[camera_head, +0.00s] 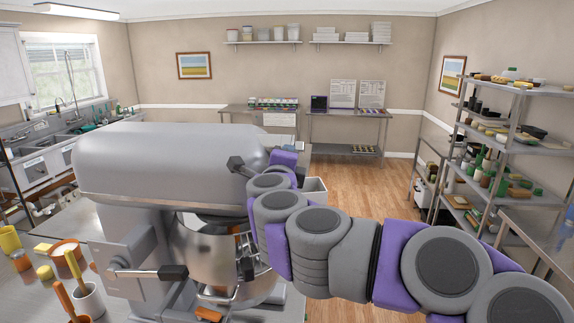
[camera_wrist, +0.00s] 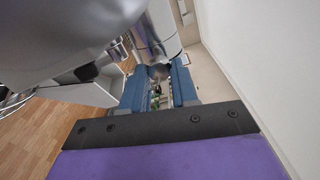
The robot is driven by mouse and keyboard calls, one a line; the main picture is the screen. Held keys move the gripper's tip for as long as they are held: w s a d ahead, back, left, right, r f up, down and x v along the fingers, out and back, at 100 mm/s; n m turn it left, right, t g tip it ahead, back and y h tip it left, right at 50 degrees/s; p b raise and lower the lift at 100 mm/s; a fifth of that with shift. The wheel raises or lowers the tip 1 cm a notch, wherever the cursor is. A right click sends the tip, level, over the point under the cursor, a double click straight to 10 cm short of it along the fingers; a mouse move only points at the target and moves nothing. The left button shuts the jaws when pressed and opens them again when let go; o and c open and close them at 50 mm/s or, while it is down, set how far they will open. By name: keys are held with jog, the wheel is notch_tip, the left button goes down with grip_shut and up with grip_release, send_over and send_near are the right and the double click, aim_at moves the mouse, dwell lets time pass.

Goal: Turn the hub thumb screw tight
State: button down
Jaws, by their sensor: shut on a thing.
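The large grey stand mixer (camera_head: 165,160) stands on a steel table at the left in the head view. My arm reaches to the right end of its head. In the wrist view, the mixer's shiny metal hub (camera_wrist: 158,38) is ahead of my gripper (camera_wrist: 158,78). The two blue fingers are shut on a small dark rounded piece just below the hub, which looks like the thumb screw (camera_wrist: 159,72). Most of the screw is hidden between the fingers. In the head view, my own arm hides the screw and the fingertips.
A steel bowl (camera_head: 208,250) and wire guard hang under the mixer head. A black-knobbed lever (camera_head: 237,164) sticks out close to my wrist. Cups and tools stand on the table at left. A loaded shelf rack (camera_head: 500,150) stands at right. The wooden floor (camera_head: 350,190) behind is clear.

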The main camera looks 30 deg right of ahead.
jog(key=shift+f+m, duration=0.2)
jog(key=shift+m, duration=0.4)
jog(key=c, duration=1.3)
grip_release()
jog(key=o, duration=0.4)
jog(key=shift+w, duration=0.2)
jog(key=shift+o, duration=0.2)
jog(key=shift+s+r, duration=0.1)
jog(key=v, duration=1.7)
jog(key=shift+p, duration=0.3)
jog(key=shift+s+a, duration=0.1)
